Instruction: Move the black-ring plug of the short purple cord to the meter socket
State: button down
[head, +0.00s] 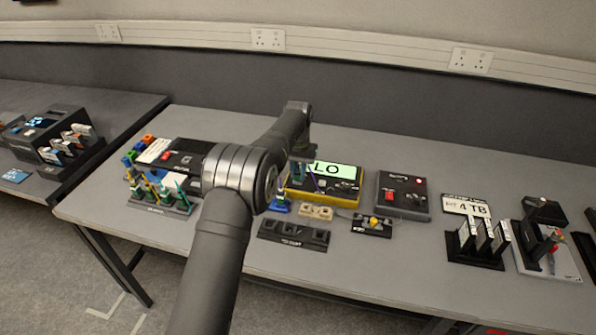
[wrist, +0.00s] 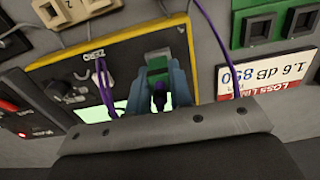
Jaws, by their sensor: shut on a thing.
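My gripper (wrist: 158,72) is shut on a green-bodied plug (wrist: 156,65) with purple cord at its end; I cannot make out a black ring. The plug is above the face of the yellow-edged meter (wrist: 90,54), whose green display is partly hidden behind my gripper. In the head view the meter (head: 346,190) reads "LO", and my gripper (head: 302,172) is over its left part, partly hidden by my arm. Purple cord (wrist: 103,82) also shows at the meter's face in the wrist view. Whether the held plug touches a socket is unclear.
A loss card (wrist: 265,84) and green blocks (wrist: 258,28) lie beside the meter. A beige twin block (head: 316,212) and black holder (head: 293,235) stand in front. A black box with a red switch (head: 403,194) stands right. A plug rack (head: 160,200) is at left.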

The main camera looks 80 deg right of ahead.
jog(key=c, duration=1.2)
grip_release()
jog(key=shift+r, duration=2.5)
jog(key=shift+r, duration=1.95)
